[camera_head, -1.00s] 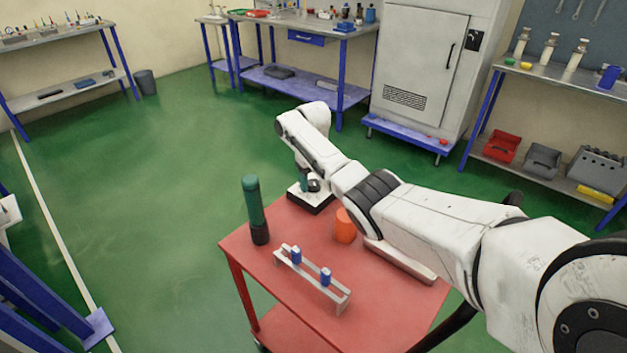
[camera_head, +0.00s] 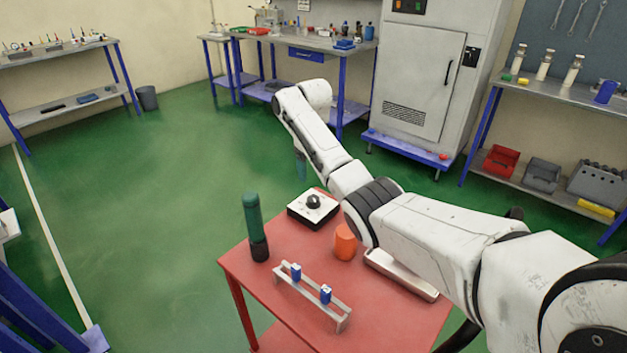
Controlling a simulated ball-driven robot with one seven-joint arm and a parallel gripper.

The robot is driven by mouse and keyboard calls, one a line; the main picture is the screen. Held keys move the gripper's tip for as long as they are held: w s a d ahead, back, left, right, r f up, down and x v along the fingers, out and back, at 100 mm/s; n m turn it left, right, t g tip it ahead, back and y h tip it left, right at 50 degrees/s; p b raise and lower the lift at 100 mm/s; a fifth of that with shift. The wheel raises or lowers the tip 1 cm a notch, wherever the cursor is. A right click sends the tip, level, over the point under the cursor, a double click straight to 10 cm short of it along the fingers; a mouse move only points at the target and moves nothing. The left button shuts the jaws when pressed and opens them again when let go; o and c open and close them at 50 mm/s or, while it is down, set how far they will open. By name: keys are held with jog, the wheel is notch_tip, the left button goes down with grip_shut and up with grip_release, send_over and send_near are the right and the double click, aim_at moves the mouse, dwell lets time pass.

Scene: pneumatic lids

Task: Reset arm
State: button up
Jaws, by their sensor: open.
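My white arm (camera_head: 385,205) reaches from the lower right over the red cart (camera_head: 380,315). Its far end is raised above the floor behind the cart. A small teal part, seemingly my gripper (camera_head: 301,166), hangs below the wrist, mostly hidden behind the arm. It is just above and beyond a white box with a black knob (camera_head: 314,203) at the cart's back edge, and apart from it. I see nothing held in it. The fingers do not show clearly.
On the cart, a green and black cylinder (camera_head: 254,225) stands upright, with an orange cup (camera_head: 346,242), a rack with two blue pieces (camera_head: 312,298) and a long metal tray (camera_head: 400,275). A white cabinet (camera_head: 418,80) and benches line the back.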

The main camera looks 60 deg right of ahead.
jog(key=shift+r, duration=0.35)
dwell(0.3)
